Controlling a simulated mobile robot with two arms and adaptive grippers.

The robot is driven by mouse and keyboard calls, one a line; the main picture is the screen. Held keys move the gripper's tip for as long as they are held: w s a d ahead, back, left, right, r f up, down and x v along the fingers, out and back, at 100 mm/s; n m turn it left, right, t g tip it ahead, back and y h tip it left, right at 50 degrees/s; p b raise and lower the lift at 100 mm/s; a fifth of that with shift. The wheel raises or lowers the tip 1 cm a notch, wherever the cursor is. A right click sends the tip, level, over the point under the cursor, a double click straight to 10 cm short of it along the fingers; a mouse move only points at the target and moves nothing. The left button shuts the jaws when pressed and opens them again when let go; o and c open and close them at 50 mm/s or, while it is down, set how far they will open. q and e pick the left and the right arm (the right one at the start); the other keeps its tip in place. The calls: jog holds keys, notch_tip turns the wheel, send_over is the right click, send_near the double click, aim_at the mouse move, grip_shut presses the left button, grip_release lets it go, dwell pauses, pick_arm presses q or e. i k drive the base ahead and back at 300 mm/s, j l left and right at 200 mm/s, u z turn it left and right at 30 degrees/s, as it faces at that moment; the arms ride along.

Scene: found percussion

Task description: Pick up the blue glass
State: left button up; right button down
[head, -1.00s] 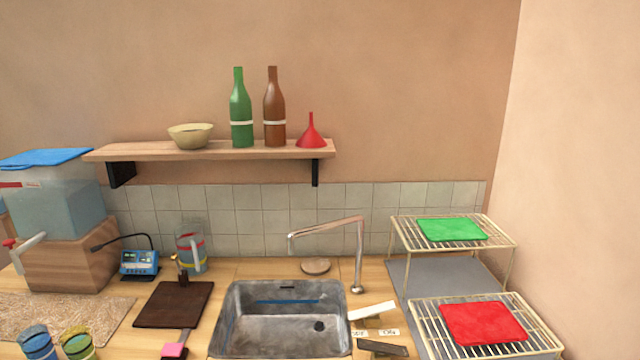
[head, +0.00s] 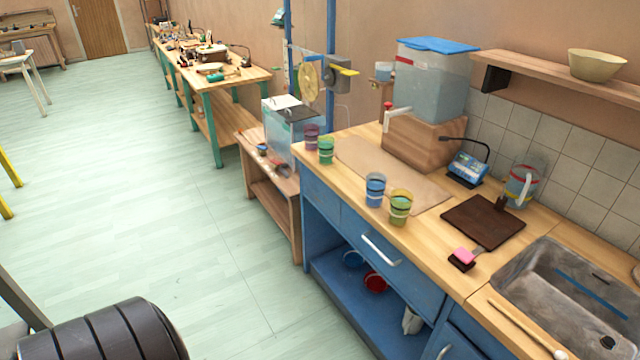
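The blue glass (head: 375,190) stands upright on the wooden counter of the blue cabinet, near its front edge. A yellow-green glass (head: 400,207) stands close beside it, to the right and nearer to me. A green glass (head: 326,151) and a purple glass (head: 312,138) stand farther left on the counter. Neither of my grippers is in view. A dark rounded part at the lower left looks like part of my own arm.
A beige mat (head: 352,165) lies behind the blue glass. A water container (head: 432,85) stands on a wooden block (head: 420,142). A dark board (head: 483,222) and the sink (head: 570,290) are to the right. Open floor (head: 215,240) lies left of the counter.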

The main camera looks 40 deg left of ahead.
aim_at(376, 182)
jog(key=k+u, duration=0.1)
jog(key=u, duration=0.9)
